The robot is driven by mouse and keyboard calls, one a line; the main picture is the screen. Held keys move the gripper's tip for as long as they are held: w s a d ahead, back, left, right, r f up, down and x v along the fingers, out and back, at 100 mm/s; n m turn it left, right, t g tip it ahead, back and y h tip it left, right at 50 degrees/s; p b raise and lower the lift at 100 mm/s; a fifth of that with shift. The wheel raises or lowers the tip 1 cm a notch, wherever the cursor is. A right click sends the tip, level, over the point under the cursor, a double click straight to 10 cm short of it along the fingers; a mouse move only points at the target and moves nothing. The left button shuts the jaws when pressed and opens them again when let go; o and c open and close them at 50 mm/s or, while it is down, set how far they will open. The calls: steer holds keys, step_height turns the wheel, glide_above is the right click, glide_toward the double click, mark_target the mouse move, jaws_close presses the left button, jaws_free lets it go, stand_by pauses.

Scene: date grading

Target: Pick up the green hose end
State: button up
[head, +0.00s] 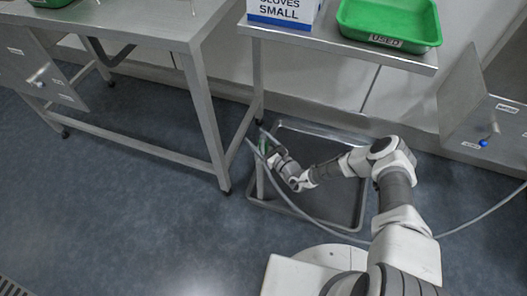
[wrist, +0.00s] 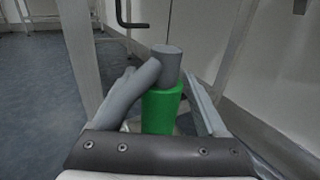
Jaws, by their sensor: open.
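The green hose end (wrist: 162,110) stands upright between the fingers of my gripper (wrist: 163,82) in the wrist view, with a grey piece (wrist: 167,58) above it. My fingers are open on either side of it; I see a gap on the right, while a grey tube (wrist: 140,85) covers part of the left finger. In the head view, a little green of the hose end (head: 264,146) shows beside my gripper (head: 270,151), over the left part of a grey floor tray. My wrist hides the rest.
The floor tray (head: 347,227) lies partly under a steel table (head: 385,52) holding a glove box (head: 283,12) and a green "USED" tray (head: 390,22). A grey hose (head: 310,217) curves across the tray to the right. Table legs (head: 208,125) stand close left. Floor at left is clear.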

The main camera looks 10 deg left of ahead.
jaws_close()
stand_by(0.3)
steer(key=shift+r, duration=0.1)
